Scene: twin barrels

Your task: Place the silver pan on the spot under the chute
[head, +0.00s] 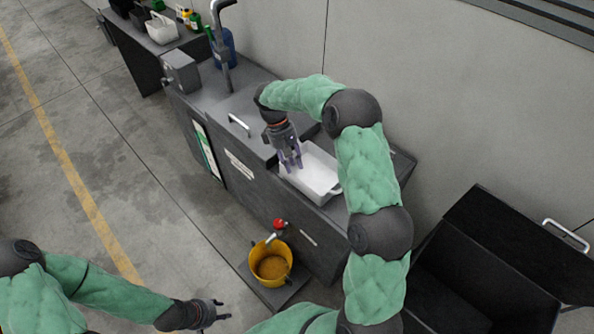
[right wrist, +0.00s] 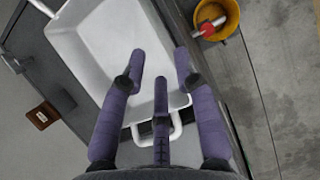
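The silver pan (head: 318,178), a pale rectangular tub with loop handles, sits on top of the dark cabinet. It also shows in the right wrist view (right wrist: 115,45), with one handle (right wrist: 176,130) beneath the fingers. My right gripper (head: 291,158) is open over the pan's end; I cannot tell whether the fingers touch it. The chute (head: 272,238), a short spout with a red knob, comes out low on the cabinet front. A yellow bucket (head: 271,264) with brown contents stands under it. My left gripper (head: 220,309) is open and empty at the bottom left.
The bucket stands on a low dark platform (head: 285,293). A dark lidded box (head: 440,285) stands open at the right. A lid with a handle (head: 239,125), an upright pipe and a grey box are on the cabinet. The floor to the left is clear.

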